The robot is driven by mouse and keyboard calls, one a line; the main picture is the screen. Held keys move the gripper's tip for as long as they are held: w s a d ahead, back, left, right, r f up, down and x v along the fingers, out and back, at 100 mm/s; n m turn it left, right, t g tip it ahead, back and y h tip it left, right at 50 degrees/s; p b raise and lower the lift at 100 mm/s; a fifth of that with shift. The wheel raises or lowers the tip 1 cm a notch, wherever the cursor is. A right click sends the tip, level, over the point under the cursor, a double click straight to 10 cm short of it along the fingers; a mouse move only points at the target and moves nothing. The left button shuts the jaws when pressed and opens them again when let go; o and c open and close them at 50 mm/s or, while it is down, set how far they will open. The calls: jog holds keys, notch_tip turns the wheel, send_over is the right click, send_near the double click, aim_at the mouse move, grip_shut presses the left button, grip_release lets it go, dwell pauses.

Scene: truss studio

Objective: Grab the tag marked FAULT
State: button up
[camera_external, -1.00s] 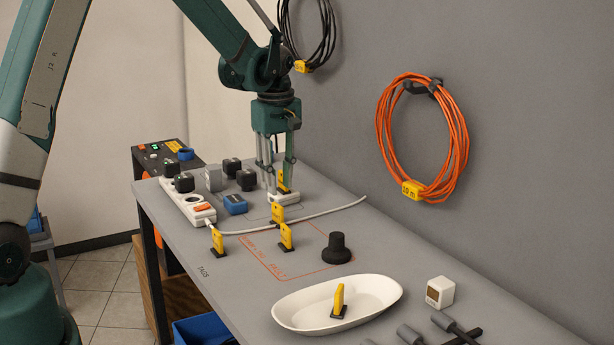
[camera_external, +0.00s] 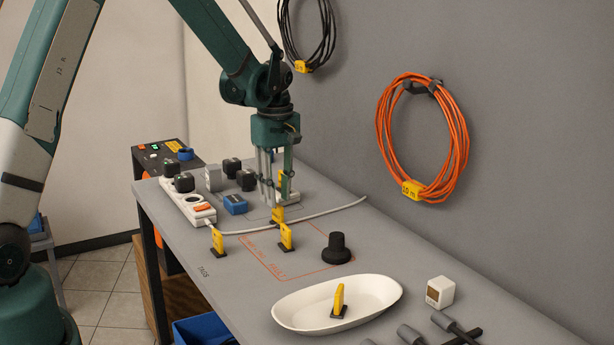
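Several yellow tags on small dark bases stand on the grey bench; their lettering is too small to read, so I cannot tell which is marked FAULT. One tag (camera_external: 217,241) stands at the left and another (camera_external: 286,236) at the middle. A third tag (camera_external: 277,214) stands just behind that, close below my gripper (camera_external: 276,203). A further tag (camera_external: 338,301) stands in the white oval dish (camera_external: 290,313). My gripper points down with its fingers apart. The fingers cover much of a white block (camera_external: 295,198) and the tag at it. I see nothing clearly held.
A white power strip (camera_external: 188,203) with dark plugs, a blue box (camera_external: 235,204) and a grey cable (camera_external: 335,209) lie around the gripper. A black knob (camera_external: 336,248) and a white cube (camera_external: 440,292) stand nearer. The grey wall runs along the right.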

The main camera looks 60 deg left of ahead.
aim_at(278, 204)
jog(key=shift+f, duration=0.15)
jog(key=shift+w+f, duration=0.1)
jog(key=shift+f, duration=2.4)
jog(key=shift+c, duration=0.6)
grip_shut()
